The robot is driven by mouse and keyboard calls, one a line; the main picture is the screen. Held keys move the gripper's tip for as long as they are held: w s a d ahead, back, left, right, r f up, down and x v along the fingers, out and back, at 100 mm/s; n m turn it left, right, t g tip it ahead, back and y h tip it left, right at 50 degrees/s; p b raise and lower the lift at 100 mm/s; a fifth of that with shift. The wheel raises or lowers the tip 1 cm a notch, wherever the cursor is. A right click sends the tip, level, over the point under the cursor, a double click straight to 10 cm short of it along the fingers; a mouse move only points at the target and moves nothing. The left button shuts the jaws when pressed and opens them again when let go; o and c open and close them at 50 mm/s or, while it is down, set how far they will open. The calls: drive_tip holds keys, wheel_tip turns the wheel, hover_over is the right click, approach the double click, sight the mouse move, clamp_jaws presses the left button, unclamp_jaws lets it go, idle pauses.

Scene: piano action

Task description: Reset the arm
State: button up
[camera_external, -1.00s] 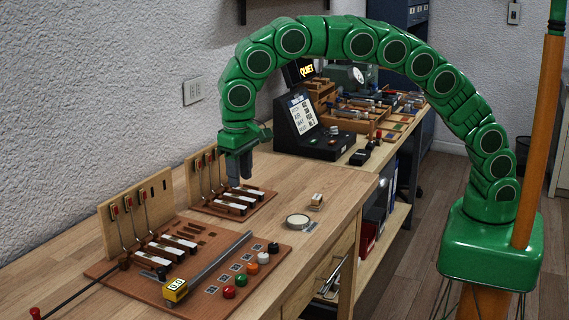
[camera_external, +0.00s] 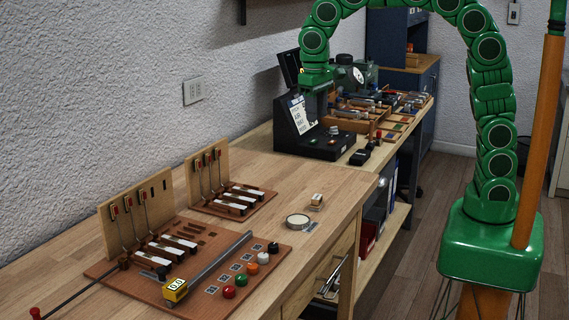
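My green segmented arm rises from its base at the right and arches over the far end of the bench. My gripper (camera_external: 313,104) hangs pointing down in front of the black console (camera_external: 312,135) with the white display, and overlaps it in this view. The gripper's fingers are small and dark against the console, so I cannot tell whether they are open or shut. No held object can be made out.
Two wooden piano-action models, a nearer one (camera_external: 137,213) and a farther one (camera_external: 207,172), stand along the wall. A board with colored knobs (camera_external: 241,280) lies in front. A round tin (camera_external: 298,221) and a small block (camera_external: 316,200) sit near the bench edge. Wooden trays (camera_external: 356,118) fill the back.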

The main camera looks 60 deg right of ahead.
drive_tip(key=s+d, duration=1.3)
drive_tip(key=s, duration=0.3)
drive_tip(key=s+d+f+n, duration=0.1)
drive_tip(key=s+f, duration=0.1)
drive_tip(key=s, duration=0.6)
drive_tip(key=s+d+f+n+g, duration=0.1)
drive_tip(key=s+d+f, duration=0.1)
drive_tip(key=s, duration=0.6)
drive_tip(key=shift+s+d+f+n+g+y, duration=0.15)
drive_tip(key=shift+f+n+g+y, duration=0.15)
drive_tip(key=shift+f, duration=0.5)
